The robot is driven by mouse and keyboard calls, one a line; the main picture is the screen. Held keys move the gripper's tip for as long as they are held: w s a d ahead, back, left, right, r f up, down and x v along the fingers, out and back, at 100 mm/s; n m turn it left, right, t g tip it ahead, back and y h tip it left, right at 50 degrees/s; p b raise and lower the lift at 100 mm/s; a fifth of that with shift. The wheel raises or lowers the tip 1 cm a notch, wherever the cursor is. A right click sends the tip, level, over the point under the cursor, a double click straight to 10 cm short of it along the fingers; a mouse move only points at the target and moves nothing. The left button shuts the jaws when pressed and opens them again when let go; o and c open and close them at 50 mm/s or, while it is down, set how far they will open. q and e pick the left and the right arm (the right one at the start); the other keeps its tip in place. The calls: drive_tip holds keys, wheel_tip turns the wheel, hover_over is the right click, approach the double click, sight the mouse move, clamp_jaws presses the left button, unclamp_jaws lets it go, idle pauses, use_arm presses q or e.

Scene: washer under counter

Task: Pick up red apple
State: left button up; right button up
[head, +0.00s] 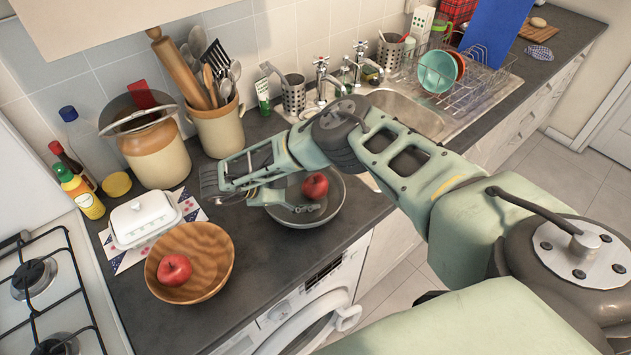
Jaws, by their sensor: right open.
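One red apple (174,269) lies in the wooden bowl (216,243) on the counter, left of the washer. Another red apple (315,186) lies in the grey round bowl (326,211) further back, partly behind my right arm. My right gripper (230,192) reaches in from the right across the grey bowl. It is open and empty, its fingers pointing left, above the counter behind the wooden bowl. It is apart from the apple in the wooden bowl. My left gripper is not in view.
A white butter dish (144,220) stands left of the gripper. A lidded jar (155,150) and a utensil crock (218,128) stand behind it. The gas hob (45,290) is at left. The sink (410,112) and dish rack (465,85) are at the back right.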

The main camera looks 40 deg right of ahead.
drive_tip(key=shift+s+d+f, duration=0.1)
drive_tip(key=shift+d, duration=0.05)
drive_tip(key=c, duration=1.3)
